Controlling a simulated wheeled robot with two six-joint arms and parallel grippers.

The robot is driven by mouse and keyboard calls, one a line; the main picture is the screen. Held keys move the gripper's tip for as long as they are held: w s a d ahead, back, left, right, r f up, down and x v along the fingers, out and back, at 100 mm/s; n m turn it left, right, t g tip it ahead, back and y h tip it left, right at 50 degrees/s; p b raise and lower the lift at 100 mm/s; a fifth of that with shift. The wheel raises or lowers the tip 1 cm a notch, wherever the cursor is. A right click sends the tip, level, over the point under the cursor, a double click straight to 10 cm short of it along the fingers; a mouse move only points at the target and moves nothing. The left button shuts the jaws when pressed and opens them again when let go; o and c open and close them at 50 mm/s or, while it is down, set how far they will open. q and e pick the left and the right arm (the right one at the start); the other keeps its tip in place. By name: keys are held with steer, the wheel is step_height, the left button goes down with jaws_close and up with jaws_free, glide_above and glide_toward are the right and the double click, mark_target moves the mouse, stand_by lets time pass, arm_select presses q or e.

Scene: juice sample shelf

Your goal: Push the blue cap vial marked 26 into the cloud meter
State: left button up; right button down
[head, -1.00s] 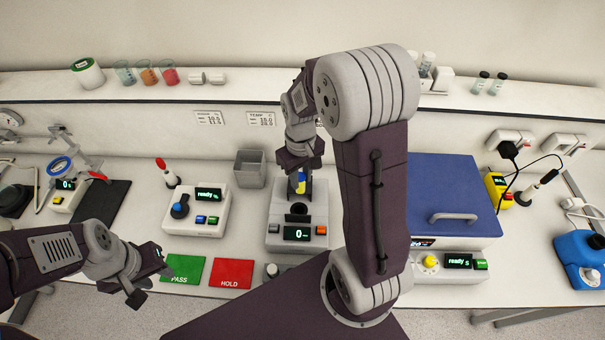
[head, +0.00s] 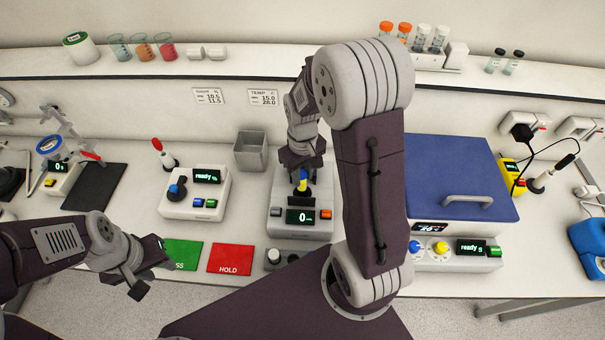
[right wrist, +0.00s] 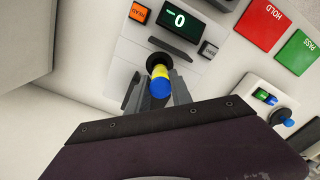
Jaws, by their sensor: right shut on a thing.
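The cloud meter (head: 303,232) is a light grey box with a dark display reading 0 and a dark round opening (right wrist: 156,60) in its top. The vial (head: 303,187) has yellow contents and a blue cap (right wrist: 161,88); its number is not readable. The vial's lower end is at the opening and seems partly inside; how deep cannot be told. My left gripper (head: 150,268) is open and empty, above the bench's front left.
Green PASS mat (head: 183,253) and red HOLD mat (head: 230,259) lie left of the meter. A grey bin (head: 251,152) stands behind it. A blue-lidded machine (head: 460,180) stands to the right. A shelf with cups and vials runs along the back.

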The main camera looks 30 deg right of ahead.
mark_target(303, 188)
step_height(303, 188, down, 3)
steer(key=shift+d+r+b, duration=0.1)
steer(key=shift+r+b, duration=0.05)
steer(key=shift+b, duration=0.85)
steer(key=shift+r+p, duration=0.35)
steer(key=shift+p, duration=0.05)
steer(key=shift+f+b, duration=1.4)
steer(key=shift+f, duration=1.05)
steer(key=c, duration=1.1)
jaws_free()
steer(key=shift+r, duration=0.1)
steer(key=shift+o, duration=0.2)
steer(key=shift+r, duration=0.1)
